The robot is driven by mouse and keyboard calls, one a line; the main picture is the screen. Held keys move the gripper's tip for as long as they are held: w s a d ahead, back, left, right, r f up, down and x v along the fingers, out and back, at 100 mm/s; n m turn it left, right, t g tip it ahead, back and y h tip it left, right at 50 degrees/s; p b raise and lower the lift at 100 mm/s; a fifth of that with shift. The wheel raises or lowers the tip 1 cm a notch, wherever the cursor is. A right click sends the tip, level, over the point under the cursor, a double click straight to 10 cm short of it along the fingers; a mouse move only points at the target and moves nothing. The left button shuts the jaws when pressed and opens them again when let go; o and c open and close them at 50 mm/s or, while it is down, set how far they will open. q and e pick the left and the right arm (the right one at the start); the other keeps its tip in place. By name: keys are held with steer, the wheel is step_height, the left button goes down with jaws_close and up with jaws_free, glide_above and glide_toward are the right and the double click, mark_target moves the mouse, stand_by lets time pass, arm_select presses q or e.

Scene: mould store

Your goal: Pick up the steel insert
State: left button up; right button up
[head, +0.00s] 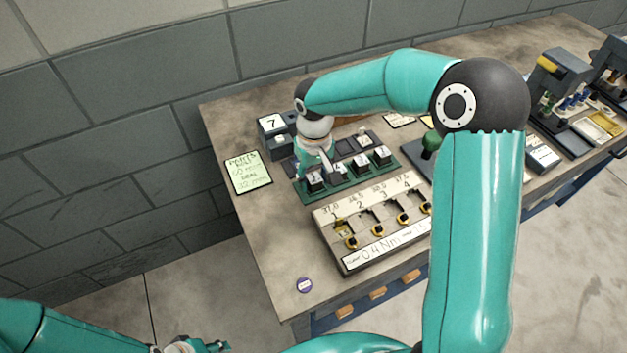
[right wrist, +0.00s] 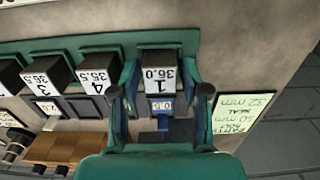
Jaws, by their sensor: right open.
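A green rack (head: 345,187) on the bench holds a row of dark blocks with white numbered tops, which look like the inserts. The block marked 1 and 36.0 (right wrist: 160,80) is at the row's end; it also shows in the head view (head: 315,182). My right gripper (right wrist: 160,95) is open, with a finger on each side of that block in the right wrist view. I cannot tell whether they touch it. In the head view my right gripper (head: 322,168) hangs over the rack and partly hides it. My left gripper (head: 195,346) is cut off at the bottom edge.
Beside it in the rack is a block marked 4 and 35.5 (right wrist: 100,77). A pale fixture (head: 385,247) with numbered slots stands in front. A dark box marked 7 (head: 272,124) and a green parts card (head: 248,173) are behind and left. The bench's front left is mostly bare.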

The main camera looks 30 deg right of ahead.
mark_target(314, 177)
steer(key=shift+c, duration=0.2)
jaws_close()
steer(key=shift+r, duration=0.1)
steer(key=shift+r, duration=0.55)
step_height(314, 177, up, 22)
steer(key=p, duration=0.3)
steer(key=shift+f, duration=0.1)
stand_by(0.5)
